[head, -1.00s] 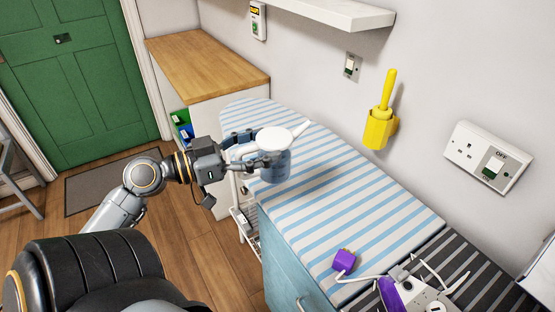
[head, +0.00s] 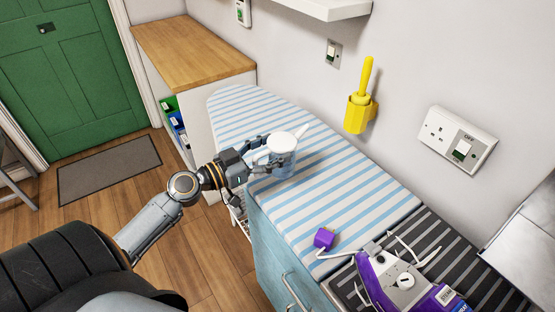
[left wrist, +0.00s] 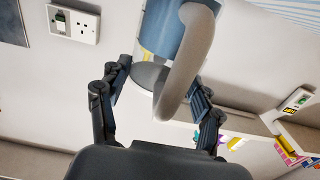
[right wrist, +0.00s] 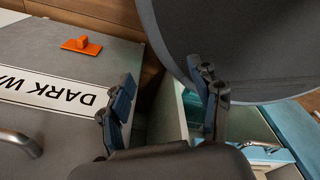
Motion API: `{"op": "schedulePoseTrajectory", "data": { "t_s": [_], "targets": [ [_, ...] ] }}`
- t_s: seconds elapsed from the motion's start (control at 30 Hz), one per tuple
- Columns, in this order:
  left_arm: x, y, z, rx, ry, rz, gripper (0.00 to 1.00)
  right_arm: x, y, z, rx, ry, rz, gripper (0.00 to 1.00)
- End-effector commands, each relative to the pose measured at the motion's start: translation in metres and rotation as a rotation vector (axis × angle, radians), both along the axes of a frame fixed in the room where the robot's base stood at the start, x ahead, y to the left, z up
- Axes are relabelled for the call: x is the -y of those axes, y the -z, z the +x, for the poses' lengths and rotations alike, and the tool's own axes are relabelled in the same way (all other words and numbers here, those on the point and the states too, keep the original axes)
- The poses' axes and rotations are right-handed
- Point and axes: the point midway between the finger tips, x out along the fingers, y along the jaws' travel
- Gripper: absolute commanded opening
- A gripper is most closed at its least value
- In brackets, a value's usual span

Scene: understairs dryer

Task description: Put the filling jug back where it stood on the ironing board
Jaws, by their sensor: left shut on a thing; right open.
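The filling jug (head: 284,158) is pale blue with a white top and spout. It is upright over the striped ironing board (head: 330,195), near its far left part. I cannot tell whether its base touches the cover. My left gripper (head: 262,156) is shut on the jug from the left side. In the left wrist view, the jug's blue body (left wrist: 166,35) and grey handle (left wrist: 186,75) show between the fingers of my left gripper (left wrist: 160,90). My right gripper (right wrist: 165,98) is open and empty in the right wrist view; it is outside the head view.
A yellow holder (head: 360,112) hangs on the wall. A wooden-topped cabinet (head: 190,50) stands beyond. The right wrist view shows a labelled surface (right wrist: 50,95) and an orange piece (right wrist: 82,45).

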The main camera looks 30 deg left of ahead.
Motion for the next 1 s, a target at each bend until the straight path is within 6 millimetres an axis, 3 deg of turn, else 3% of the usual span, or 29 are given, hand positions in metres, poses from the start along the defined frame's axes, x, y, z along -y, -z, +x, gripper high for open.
{"op": "schedulePoseTrajectory", "data": {
  "t_s": [0.27,0.5,0.93,0.97,1.0],
  "targets": [
    [0.007,0.021,0.018,0.003,0.0,-0.003,0.23,0.006,0.0,0.0,0.001,0.003,-0.007,0.63],
    [0.006,0.048,0.016,0.001,0.0,-0.003,0.23,0.006,-0.002,0.0,0.001,0.003,-0.007,0.63],
    [0.006,0.054,0.016,0.003,0.001,0.0,0.23,0.006,0.005,0.001,0.001,0.002,-0.007,0.63],
    [0.006,0.053,0.016,0.001,0.001,0.0,0.69,0.006,0.003,0.001,0.001,0.002,-0.007,0.63],
    [0.006,0.053,0.016,0.001,0.001,0.0,0.77,0.006,0.003,0.001,0.001,0.002,-0.007,0.63]
  ]
}}
